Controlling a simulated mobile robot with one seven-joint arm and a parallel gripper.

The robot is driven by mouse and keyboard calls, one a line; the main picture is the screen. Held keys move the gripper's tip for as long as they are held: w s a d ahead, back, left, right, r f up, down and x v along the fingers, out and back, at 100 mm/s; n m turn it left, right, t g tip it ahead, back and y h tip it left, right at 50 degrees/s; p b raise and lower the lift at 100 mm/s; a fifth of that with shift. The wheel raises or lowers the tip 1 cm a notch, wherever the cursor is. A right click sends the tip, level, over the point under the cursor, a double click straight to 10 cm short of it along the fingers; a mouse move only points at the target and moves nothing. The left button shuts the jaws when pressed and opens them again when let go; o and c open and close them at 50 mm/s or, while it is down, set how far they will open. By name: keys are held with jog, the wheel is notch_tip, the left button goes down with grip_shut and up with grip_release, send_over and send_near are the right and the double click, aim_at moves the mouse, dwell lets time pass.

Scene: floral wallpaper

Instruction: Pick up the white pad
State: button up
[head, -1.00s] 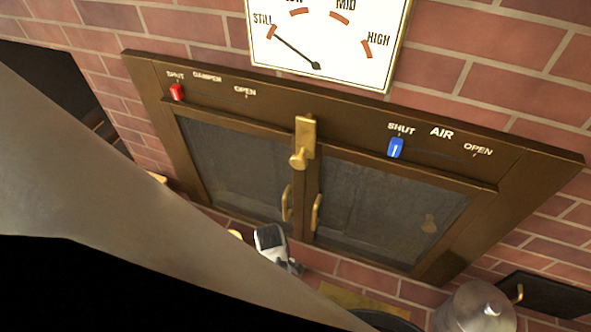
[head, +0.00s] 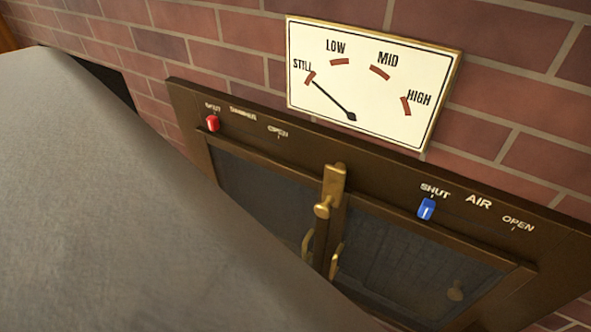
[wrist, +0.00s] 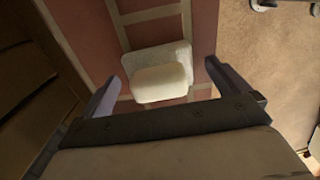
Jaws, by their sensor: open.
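The white pad (wrist: 160,82) shows in the wrist view as a pale, rounded block. It lies against a flat, whitish, rough-looking piece (wrist: 178,54) on a reddish tiled or brick surface. My gripper (wrist: 165,82) is open, with one dark finger on each side of the pad in the picture. No contact between the fingers and the pad is visible, and I cannot tell how far off the pad is. Neither the pad nor my gripper can be made out in the head view, where a large grey shape covers the lower left.
The head view shows a brown-framed double door (head: 400,190) in a brick wall, with a brass latch (head: 333,190), a red slider (head: 212,123) and a blue slider (head: 427,209). A white dial gauge (head: 370,80) hangs above. A brown panel (wrist: 30,80) stands left in the wrist view.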

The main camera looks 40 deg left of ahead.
jog(key=c, duration=1.1)
jog(key=shift+o, duration=0.2)
jog(key=shift+r, duration=0.1)
